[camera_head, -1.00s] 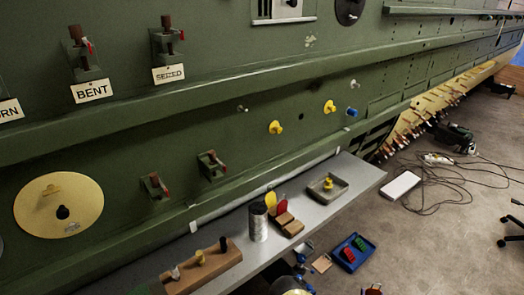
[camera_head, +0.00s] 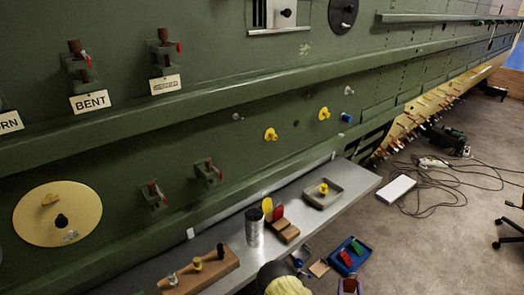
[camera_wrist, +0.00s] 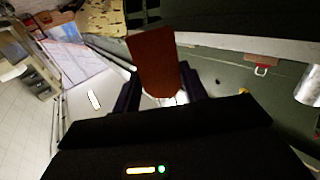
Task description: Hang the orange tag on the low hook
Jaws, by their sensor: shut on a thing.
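In the wrist view an orange-brown tag (camera_wrist: 154,64) is held between the two dark fingers of my gripper (camera_wrist: 160,92). It stands up from the fingers as a flat, roughly rectangular plate, its lower end hidden between them. In the wrist view a small red fitting with a pale wire loop (camera_wrist: 262,66) shows on the green surface to the right, apart from the tag; I cannot tell whether it is the low hook. I cannot make out the tag or a clear low hook in the head view.
A green fuselage wall (camera_head: 330,150) carries red-handled clamps and yellow knobs. A grey shelf (camera_head: 345,188) below it holds a wooden block (camera_head: 200,275), a can (camera_head: 254,228) and a tray (camera_head: 322,194). A blue tray (camera_head: 348,255) and cables lie below on the right.

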